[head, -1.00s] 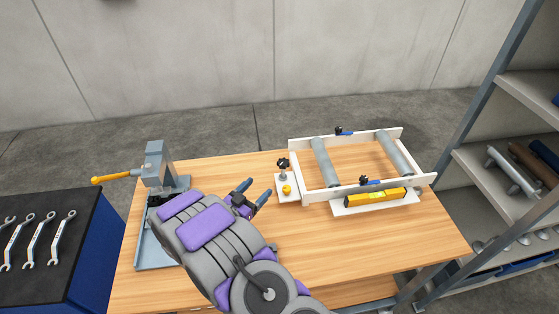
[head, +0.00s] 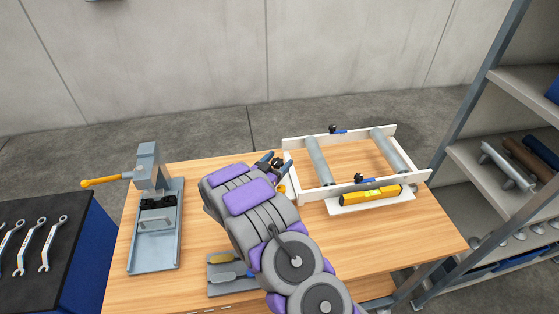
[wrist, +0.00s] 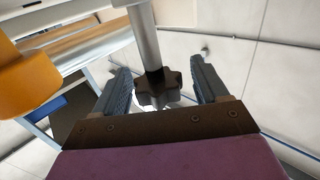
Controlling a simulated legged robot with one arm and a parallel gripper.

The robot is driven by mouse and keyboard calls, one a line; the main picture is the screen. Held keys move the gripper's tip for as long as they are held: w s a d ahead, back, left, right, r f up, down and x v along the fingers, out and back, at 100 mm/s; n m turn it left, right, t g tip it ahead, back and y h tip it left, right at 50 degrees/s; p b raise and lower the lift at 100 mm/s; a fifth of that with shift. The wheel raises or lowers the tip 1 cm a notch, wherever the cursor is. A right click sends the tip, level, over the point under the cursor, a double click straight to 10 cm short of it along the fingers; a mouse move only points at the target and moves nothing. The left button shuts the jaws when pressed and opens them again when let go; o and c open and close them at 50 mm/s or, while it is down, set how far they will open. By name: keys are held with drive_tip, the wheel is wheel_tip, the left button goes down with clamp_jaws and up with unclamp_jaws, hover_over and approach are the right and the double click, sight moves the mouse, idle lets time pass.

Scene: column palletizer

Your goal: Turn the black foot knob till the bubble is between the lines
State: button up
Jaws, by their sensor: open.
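The black foot knob (wrist: 158,88) is a lobed knob on a grey post, seen in the wrist view between the two open fingers of my gripper (wrist: 160,90). There is a visible gap on each side of it. In the head view my gripper (head: 270,162) is at the knob, which is mostly hidden behind it. The yellow spirit level (head: 370,196) lies on a white plate beside the roller frame (head: 350,188). Its vial shows as a small green patch; the bubble is too small to read.
A grey press with a yellow handle (head: 105,181) stands on the left of the wooden table (head: 200,240). A shelf rack (head: 500,150) stands at right, and a dark cabinet with wrenches (head: 40,240) at left.

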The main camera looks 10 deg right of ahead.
drive_tip(key=shift+w+d, duration=0.4)
drive_tip(key=c, duration=1)
drive_tip(key=shift+o, duration=0.2)
drive_tip(key=shift+r, duration=0.1)
